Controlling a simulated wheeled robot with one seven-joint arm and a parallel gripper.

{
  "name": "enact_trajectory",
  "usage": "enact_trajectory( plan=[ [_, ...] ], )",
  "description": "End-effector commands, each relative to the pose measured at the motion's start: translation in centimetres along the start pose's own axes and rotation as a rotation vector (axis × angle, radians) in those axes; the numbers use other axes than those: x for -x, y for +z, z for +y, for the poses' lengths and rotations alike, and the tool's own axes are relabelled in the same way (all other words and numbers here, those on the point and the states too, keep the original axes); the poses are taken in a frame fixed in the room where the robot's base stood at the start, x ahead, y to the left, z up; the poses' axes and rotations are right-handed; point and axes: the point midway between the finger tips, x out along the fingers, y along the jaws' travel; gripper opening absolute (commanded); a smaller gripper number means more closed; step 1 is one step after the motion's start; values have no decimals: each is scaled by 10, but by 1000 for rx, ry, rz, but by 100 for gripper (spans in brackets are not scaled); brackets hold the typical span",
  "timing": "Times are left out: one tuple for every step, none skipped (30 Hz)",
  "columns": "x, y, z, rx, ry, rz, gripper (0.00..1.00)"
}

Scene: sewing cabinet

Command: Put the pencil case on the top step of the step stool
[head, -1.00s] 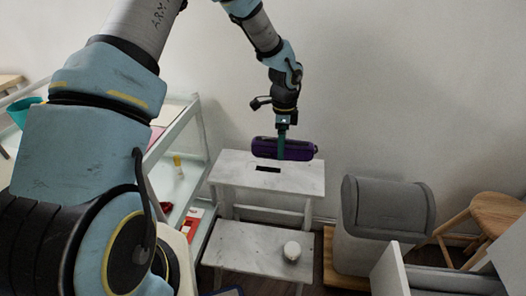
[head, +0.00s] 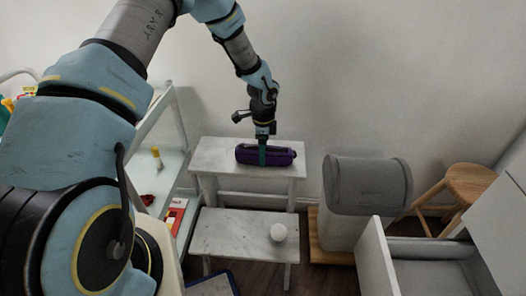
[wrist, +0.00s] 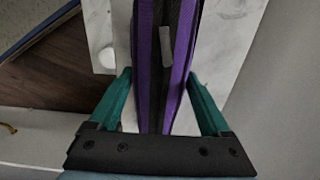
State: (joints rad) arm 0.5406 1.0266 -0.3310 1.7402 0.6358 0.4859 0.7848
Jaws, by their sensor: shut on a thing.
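The purple and black pencil case (head: 280,156) is at the top step (head: 222,150) of the white marbled step stool. It lies lengthwise along the step; I cannot tell if it fully rests on the surface. My gripper (head: 262,157) is shut on the case near its middle, from above. In the wrist view the pencil case (wrist: 165,60) sits between the two green fingers of my gripper (wrist: 163,105), with the marbled step (wrist: 225,50) behind it. The slot in the top step is hidden.
A grey bin (head: 365,190) is right of the stool, with an open drawer (head: 430,270) and wooden stool (head: 468,182) beyond. A glass shelf unit (head: 170,165) stands close on the left.

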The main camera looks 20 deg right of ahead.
Motion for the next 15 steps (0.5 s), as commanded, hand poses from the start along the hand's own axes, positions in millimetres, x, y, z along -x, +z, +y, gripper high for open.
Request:
enact_trajectory(
  plan=[
    [0, 0, 0, 0, 0, 0, 16],
    [0, 0, 0, 0, 0, 0, 16],
    [-1, 0, 0, 0, 0, 0, 16],
    [-2, 0, 0, 0, 1, 0, 16],
    [-4, 0, 0, 0, 1, 0, 16],
    [-2, 0, 0, 1, 1, 0, 86],
    [-2, 0, 0, 1, 1, 0, 90],
    [-2, 0, 0, 1, 1, 0, 93],
    [-2, 0, 0, 1, 1, 0, 97],
    [-2, 0, 0, 1, 1, 0, 100],
    [-2, 0, 0, 1, 1, 0, 100],
    [-2, 0, 0, 1, 1, 0, 100],
    [-2, 0, 0, 1, 1, 0, 100],
    [-2, 0, 0, 1, 1, 0, 100],
    [-2, 0, 0, 1, 1, 0, 100]
  ],
)
